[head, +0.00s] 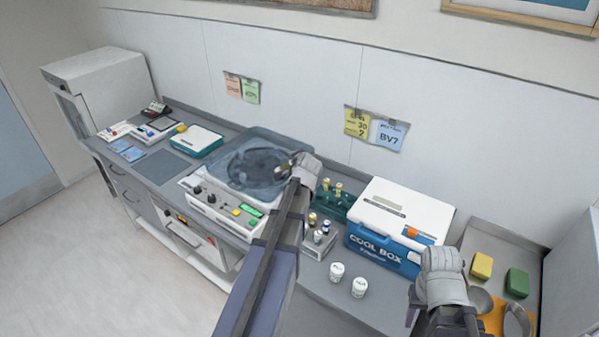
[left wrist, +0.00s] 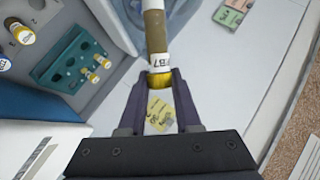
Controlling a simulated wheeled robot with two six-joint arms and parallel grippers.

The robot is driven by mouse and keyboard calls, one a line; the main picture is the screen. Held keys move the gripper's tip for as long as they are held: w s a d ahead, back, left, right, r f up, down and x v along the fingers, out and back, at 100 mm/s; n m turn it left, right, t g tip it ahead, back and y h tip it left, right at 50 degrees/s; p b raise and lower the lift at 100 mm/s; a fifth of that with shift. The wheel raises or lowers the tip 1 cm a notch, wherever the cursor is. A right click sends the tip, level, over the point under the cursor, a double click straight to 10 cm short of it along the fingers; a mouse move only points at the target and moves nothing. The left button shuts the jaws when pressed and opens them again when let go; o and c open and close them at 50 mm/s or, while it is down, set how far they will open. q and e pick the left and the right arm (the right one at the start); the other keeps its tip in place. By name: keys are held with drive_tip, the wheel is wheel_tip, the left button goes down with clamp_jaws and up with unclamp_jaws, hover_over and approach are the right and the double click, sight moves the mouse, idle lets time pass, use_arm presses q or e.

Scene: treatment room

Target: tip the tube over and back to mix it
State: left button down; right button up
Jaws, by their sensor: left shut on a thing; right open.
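The tube (left wrist: 155,35) has a yellow cap, a white label reading "B7" and a brownish body. My left gripper (left wrist: 160,82) is shut on it at the yellow cap end, and the body points away from the fingers. In the head view the tube (head: 284,167) is small and looks tilted well over, held above the centrifuge's right side; its exact angle is hard to tell. My right gripper (head: 413,304) is open and empty, low at the right in front of the cool box.
A green rack (head: 347,205) with yellow-capped tubes stands right of the centrifuge (head: 205,208), whose lid is translucent. A grey rack (head: 318,252), white jars (head: 337,272) and the cool box (head: 380,252) crowd the right. A tray (head: 490,239) holds sponges.

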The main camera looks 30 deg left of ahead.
use_arm(q)
drive_tip(key=shift+w+d+f+m+g+y+b, duration=0.1)
drive_tip(key=shift+f+m+g+y+b, duration=0.15)
drive_tip(key=shift+m+g+y+b, duration=0.65)
drive_tip(key=shift+m+t+y, duration=0.3)
drive_tip(key=shift+m+y, duration=0.1)
drive_tip(key=shift+m, duration=0.2)
drive_tip(key=shift+r+y, duration=0.2)
drive_tip(key=shift+y, duration=0.1)
drive_tip(key=shift+m, duration=0.3)
drive_tip(key=shift+r, duration=0.1)
